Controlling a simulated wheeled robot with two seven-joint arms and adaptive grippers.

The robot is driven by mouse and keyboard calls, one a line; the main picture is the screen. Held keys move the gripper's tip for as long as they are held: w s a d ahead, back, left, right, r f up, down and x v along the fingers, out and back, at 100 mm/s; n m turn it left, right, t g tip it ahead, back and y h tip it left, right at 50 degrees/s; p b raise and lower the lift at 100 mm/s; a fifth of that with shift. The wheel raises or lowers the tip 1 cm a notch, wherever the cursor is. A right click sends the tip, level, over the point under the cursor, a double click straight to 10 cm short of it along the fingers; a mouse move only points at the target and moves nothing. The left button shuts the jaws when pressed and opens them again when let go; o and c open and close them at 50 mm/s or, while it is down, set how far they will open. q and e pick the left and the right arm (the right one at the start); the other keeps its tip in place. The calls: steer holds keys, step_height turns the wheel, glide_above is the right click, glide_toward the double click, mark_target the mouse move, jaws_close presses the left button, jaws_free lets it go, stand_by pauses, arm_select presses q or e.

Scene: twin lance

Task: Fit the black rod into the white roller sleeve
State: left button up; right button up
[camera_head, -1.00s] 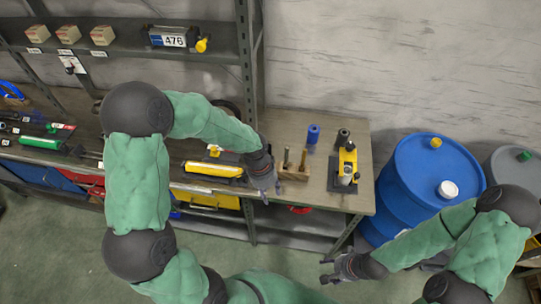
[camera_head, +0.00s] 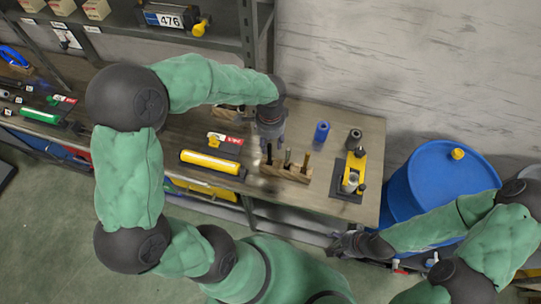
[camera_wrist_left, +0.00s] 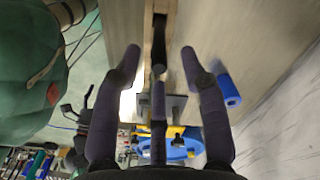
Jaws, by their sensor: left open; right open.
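The black rod (camera_head: 268,155) stands upright at the left end of a wooden block (camera_head: 284,172), beside a grey rod (camera_head: 287,158) and a brass rod (camera_head: 306,162). My left gripper (camera_head: 269,142) is open just above and behind the black rod. In the left wrist view, its spread fingers (camera_wrist_left: 160,55) have a dark rod (camera_wrist_left: 159,32) between them, with no clear contact. The white roller sleeve (camera_head: 350,183) appears as a pale cylinder in a yellow fixture (camera_head: 357,163), partly hidden by it. My right gripper (camera_head: 343,244) is open and empty, off the table's front edge.
A blue cylinder (camera_head: 321,132) and a dark cylinder (camera_head: 354,139) stand behind the block and fixture. A yellow tube (camera_head: 210,161) lies left of the block. A blue drum (camera_head: 440,170) stands right of the table (camera_head: 316,202). A shelf post rises behind my left arm.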

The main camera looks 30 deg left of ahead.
mark_target(270, 152)
arm_select(q)
steer(key=shift+s+f+b, duration=0.1)
steer(key=shift+f+b, duration=0.25)
steer(key=shift+f, duration=2.7)
jaws_close()
